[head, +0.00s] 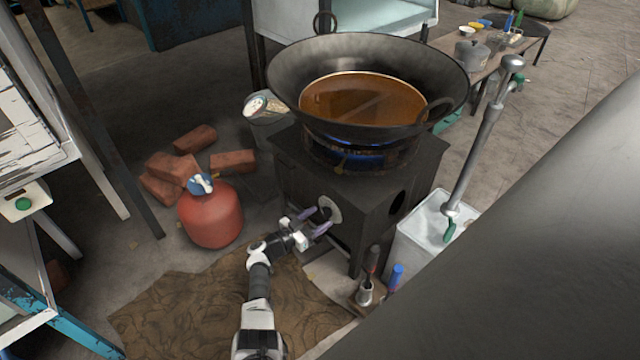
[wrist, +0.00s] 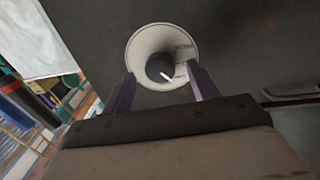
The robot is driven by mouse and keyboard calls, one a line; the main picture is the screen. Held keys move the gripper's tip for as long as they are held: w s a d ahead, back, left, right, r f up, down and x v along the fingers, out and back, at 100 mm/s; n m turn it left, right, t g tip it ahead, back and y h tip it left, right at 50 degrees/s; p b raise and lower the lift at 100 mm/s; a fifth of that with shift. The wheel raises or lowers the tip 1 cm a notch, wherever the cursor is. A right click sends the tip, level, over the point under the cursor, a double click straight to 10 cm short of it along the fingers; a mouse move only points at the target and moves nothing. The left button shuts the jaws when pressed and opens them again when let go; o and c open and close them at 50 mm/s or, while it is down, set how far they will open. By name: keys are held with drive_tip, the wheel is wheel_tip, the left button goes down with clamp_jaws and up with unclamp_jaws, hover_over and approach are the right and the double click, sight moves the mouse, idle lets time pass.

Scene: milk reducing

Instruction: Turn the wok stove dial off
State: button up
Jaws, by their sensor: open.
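The wok stove (head: 345,200) is a dark box with a large wok (head: 280,80) of brown liquid on top. Blue flame shows under the wok. The stove dial (head: 325,211) is on the front face, a dark knob on a pale round plate, partly hidden by my gripper in the head view. In the wrist view the dial (wrist: 161,68) shows a white mark pointing to the lower right. My gripper (head: 314,221) is open in front of the dial. In the wrist view its two purple fingers (wrist: 163,74) stand on either side of the knob; I cannot tell whether they touch it.
A red gas cylinder (head: 211,215) and several bricks (head: 233,161) lie to the left. A white can (head: 430,235) with a pump stands right of the stove. Bottles or tools (head: 366,290) stand low in front. A brown cloth (head: 190,310) covers the floor.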

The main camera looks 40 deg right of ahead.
drive_tip(key=shift+d, duration=0.75)
drive_tip(key=c, duration=1)
drive_tip(key=shift+m, duration=0.4)
drive_tip(key=m, duration=0.2)
drive_tip(key=shift+m, duration=0.4)
drive_tip(key=shift+r+m+y+b, duration=0.1)
drive_tip(key=shift+m+y+b, duration=0.2)
drive_tip(key=shift+m, duration=1.7)
drive_tip(key=shift+t, duration=0.3)
